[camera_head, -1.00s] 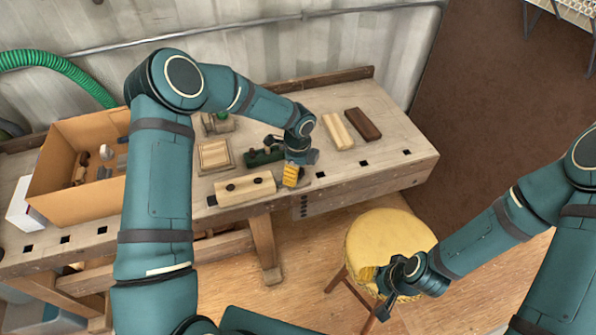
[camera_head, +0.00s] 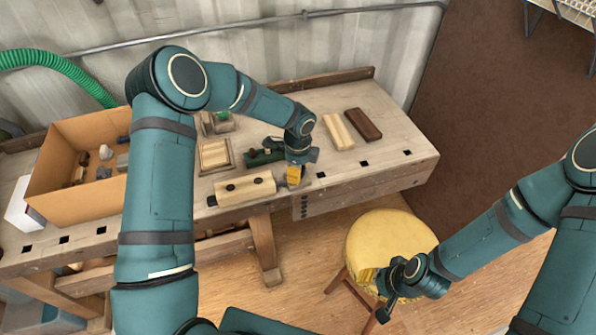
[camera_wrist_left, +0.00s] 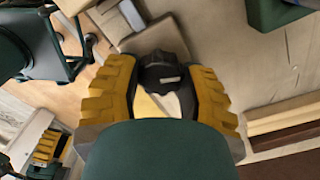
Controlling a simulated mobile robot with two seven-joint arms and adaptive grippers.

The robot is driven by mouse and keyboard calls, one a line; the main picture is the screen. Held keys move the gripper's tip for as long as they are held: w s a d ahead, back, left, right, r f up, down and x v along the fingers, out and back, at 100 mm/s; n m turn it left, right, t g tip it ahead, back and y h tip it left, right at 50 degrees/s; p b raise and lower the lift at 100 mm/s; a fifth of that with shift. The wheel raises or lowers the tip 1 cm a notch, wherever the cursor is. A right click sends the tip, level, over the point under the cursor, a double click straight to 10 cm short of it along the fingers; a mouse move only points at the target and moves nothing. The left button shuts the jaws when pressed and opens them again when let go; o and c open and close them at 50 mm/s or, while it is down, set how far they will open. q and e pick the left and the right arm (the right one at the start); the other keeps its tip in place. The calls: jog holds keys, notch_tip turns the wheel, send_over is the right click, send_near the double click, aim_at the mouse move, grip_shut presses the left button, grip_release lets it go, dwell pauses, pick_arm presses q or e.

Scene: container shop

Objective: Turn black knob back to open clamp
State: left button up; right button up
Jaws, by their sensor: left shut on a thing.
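The wooden clamp (camera_head: 250,189), a pale block with dark round fittings on top, lies near the front edge of the workbench. My left gripper (camera_head: 294,178) is at its right end. In the left wrist view, the black knob (camera_wrist_left: 163,73) sits between the two yellow ridged fingers of my left gripper (camera_wrist_left: 160,88), which are shut on it. The knob's lower part and the screw are partly hidden. My right gripper (camera_head: 377,283) is away from the bench, in front of the yellow stool; its finger gap is unclear.
A green plane (camera_head: 262,157) lies just behind the clamp, near my left gripper. A small wooden tray (camera_head: 229,163), a pale block (camera_head: 338,131) and a dark block (camera_head: 363,124) lie on the bench (camera_head: 400,140). A cardboard box (camera_head: 75,204) stands left. A yellow stool (camera_head: 391,240) stands in front.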

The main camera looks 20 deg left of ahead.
pick_arm(q)
jog(key=n+b, duration=0.1)
jog(key=n, duration=0.4)
jog(key=shift+d+f+b, duration=0.1)
jog(key=shift+b, duration=0.2)
jog(key=n+b, duration=0.1)
jog(key=n, duration=0.5)
jog(key=shift+w+n, duration=0.1)
jog(key=shift+n, duration=0.3)
jog(key=n, duration=0.5)
jog(key=shift+b, duration=0.35)
jog(key=n, duration=0.5)
jog(key=shift+w+a, duration=0.1)
jog(key=shift+a, duration=0.1)
jog(key=shift+r, duration=0.2)
jog(key=o, duration=1.2)
jog(key=shift+f, duration=0.1)
notch_tip(320, 180, up, 12)
jog(key=shift+r, duration=0.1)
